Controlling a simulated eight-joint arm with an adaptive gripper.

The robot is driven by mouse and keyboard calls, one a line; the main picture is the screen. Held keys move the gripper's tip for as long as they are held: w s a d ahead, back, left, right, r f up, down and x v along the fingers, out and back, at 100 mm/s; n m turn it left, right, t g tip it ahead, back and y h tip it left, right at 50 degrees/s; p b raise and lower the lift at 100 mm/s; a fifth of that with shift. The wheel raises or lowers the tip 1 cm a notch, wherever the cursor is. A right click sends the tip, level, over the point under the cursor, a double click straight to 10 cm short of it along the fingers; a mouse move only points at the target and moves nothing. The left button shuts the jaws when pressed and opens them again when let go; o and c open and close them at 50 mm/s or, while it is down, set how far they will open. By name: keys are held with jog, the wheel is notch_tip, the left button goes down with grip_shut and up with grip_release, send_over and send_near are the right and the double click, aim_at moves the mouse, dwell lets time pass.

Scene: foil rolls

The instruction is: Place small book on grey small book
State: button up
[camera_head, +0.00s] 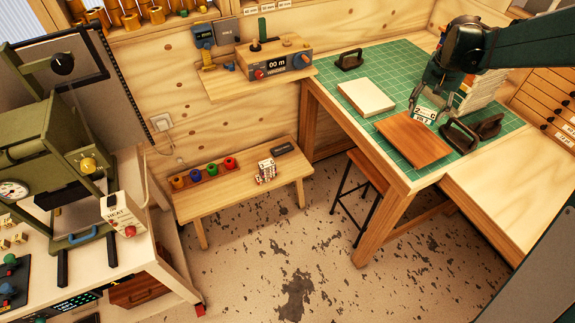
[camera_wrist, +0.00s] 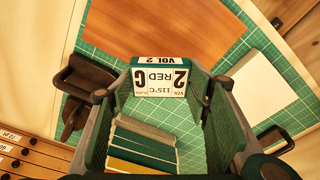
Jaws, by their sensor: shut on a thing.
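My gripper (camera_head: 425,103) is shut on a small book (camera_head: 424,113) with a white label and a dark green edge. In the wrist view the book (camera_wrist: 160,80) sits between the fingers (camera_wrist: 160,92), its label reading "2 RED C" and "VOL 2" upside down. It is over the far edge of a brown board on the green mat; its exact height is unclear. A stack of small books (camera_head: 480,92) stands behind the gripper, partly hidden by my arm. In the wrist view a greyish book edge (camera_wrist: 147,130) shows in it, above green and yellow ones. I cannot tell which is the grey small book.
The brown board (camera_head: 413,140) and a pale block (camera_head: 366,97) lie flat on the green cutting mat (camera_head: 390,72). Dark handled pieces (camera_head: 489,126) stand right of the board; another (camera_head: 350,60) is at the back. Mat between board and block is clear.

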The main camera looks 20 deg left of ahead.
jog(key=w+a+f+n+b, duration=0.2)
jog(key=a+n+b, duration=0.25)
jog(key=a, duration=1.55)
jog(key=n+y+b, duration=0.2)
jog(key=n+b, duration=0.1)
jog(key=n, duration=0.4)
send_over(266, 163)
jog(key=s+d+x, duration=0.2)
jog(key=x, duration=0.9)
jog(key=s+d+f+x, duration=0.1)
jog(key=x, duration=1)
jog(key=s+d+x, duration=0.2)
jog(key=x, duration=0.9)
jog(key=shift+s+d+f+g, duration=0.1)
jog(key=shift+s+f+g, duration=0.05)
jog(key=shift+s+g, duration=0.15)
jog(key=shift+f, duration=0.15)
jog(key=shift+f+b, duration=0.55)
jog(key=shift+f, duration=2.45)
jog(key=shift+f+b, duration=0.45)
jog(key=shift+f, duration=1.4)
